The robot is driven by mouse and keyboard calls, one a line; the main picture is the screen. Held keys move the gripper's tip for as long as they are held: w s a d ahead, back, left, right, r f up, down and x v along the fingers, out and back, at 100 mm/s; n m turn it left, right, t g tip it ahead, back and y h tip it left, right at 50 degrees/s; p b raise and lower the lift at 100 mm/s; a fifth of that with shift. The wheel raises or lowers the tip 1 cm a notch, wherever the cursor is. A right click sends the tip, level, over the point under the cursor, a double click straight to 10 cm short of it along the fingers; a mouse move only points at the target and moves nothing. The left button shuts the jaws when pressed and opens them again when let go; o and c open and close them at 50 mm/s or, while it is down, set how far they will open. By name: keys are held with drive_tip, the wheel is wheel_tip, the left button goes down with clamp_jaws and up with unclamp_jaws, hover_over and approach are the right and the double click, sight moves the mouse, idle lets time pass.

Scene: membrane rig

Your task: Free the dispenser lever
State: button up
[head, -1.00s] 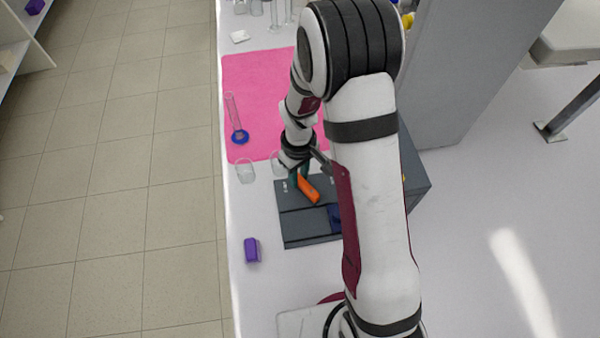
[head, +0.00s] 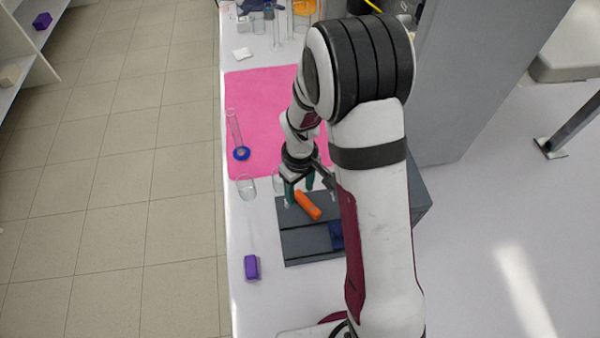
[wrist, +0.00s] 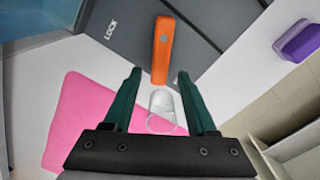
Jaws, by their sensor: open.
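The orange lever (head: 308,205) lies slanted on a dark grey panel (head: 300,243), which is the top of the dispenser housing. My gripper (head: 299,188) is at the lever's far end. In the wrist view my gripper (wrist: 159,75) is open, with its two green fingers on either side of the lever's near end and apart from it. Nothing is held. My arm hides the panel's right part.
A clear glass beaker (head: 246,187) stands left of the panel. A pink mat (head: 262,100) lies behind, with a blue-based glass cylinder (head: 240,150) on it. A purple block (head: 251,267) is at the front left. A dark blue part (head: 337,235) shows beside my arm.

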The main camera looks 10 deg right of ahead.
sight(300, 195)
wheel_tip(300, 195, up, 14)
drive_tip(key=shift+r, duration=0.15)
